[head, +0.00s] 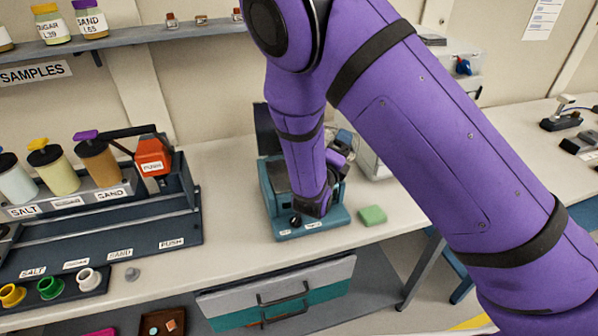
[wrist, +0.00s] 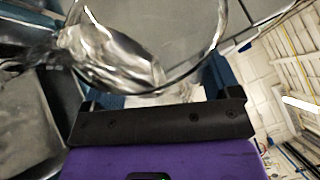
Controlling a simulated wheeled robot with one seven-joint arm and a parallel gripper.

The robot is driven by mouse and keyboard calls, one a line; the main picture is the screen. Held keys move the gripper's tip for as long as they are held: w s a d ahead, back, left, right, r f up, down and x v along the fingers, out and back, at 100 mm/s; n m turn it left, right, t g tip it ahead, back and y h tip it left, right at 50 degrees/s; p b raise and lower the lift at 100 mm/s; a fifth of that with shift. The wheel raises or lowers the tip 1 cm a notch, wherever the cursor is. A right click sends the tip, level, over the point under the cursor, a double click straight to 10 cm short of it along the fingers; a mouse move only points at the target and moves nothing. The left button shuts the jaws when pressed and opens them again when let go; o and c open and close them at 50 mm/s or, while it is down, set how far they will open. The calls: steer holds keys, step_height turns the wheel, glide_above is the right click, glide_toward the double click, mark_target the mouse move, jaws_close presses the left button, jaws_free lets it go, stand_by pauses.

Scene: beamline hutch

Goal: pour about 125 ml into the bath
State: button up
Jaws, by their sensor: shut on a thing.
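The bath appears to be the teal box-like unit (head: 325,222) on the bench, with a dark knob and small labels on its front. My gripper (head: 338,160) is over its right rear part, largely hidden behind my purple arm. In the wrist view, my gripper (wrist: 160,105) is shut on a clear glass vessel (wrist: 150,50). The vessel's round rim and shiny, distorted glass fill the upper middle. A bit of the clear glass also shows beyond the gripper in the head view. I cannot tell its liquid level, or whether anything is flowing out.
A green sponge (head: 372,215) lies just right of the bath. A dispenser rack (head: 110,230) with salt, sugar and sand jars stands left. A dark upright panel (head: 268,130) is behind the bath. Bare bench (head: 225,160) lies between rack and bath. A drawer (head: 280,290) shows below.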

steer(key=shift+a+r+n, duration=0.25)
steer(key=shift+a+n, duration=0.05)
steer(key=shift+a, duration=0.05)
steer(key=shift+r+n+t, duration=0.15)
steer(key=shift+n+t, duration=0.15)
steer(key=shift+d, duration=0.1)
stand_by(0.3)
steer(key=shift+n+t, duration=0.3)
steer(key=shift+n, duration=0.3)
